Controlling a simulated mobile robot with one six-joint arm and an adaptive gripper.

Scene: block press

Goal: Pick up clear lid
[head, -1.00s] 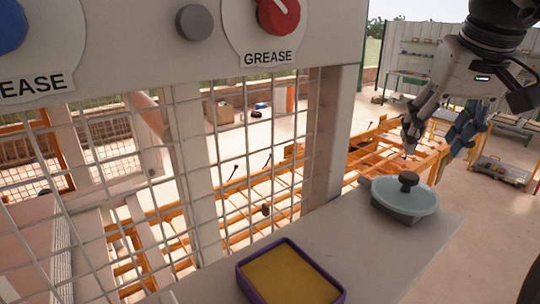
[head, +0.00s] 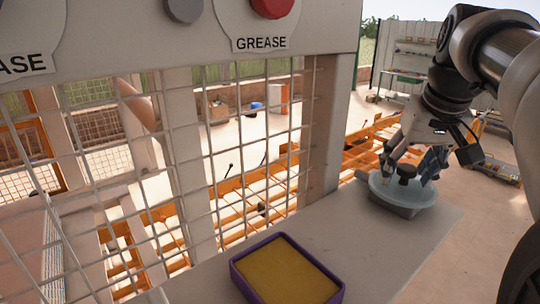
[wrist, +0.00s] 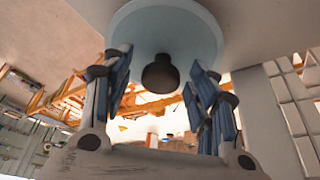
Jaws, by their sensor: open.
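The clear lid (head: 388,189) is a pale, bluish see-through disc with a dark round knob (head: 406,172). It sits on a grey-blue pan (head: 393,206) near the far end of the grey ledge. My gripper (head: 407,168) is open at the lid, with its fingers on either side of the knob in the head view. In the wrist view the lid (wrist: 135,30) is at the top, and the knob (wrist: 160,74) stands between the two spread blue-grey fingers. I cannot tell whether the fingers touch the knob.
A purple-rimmed tray (head: 238,276) with a yellow filling lies nearer on the ledge (head: 345,240). A white wire grid (head: 210,170) and a panel with a red knob (head: 272,6) stand to the left. The ledge between tray and pan is clear.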

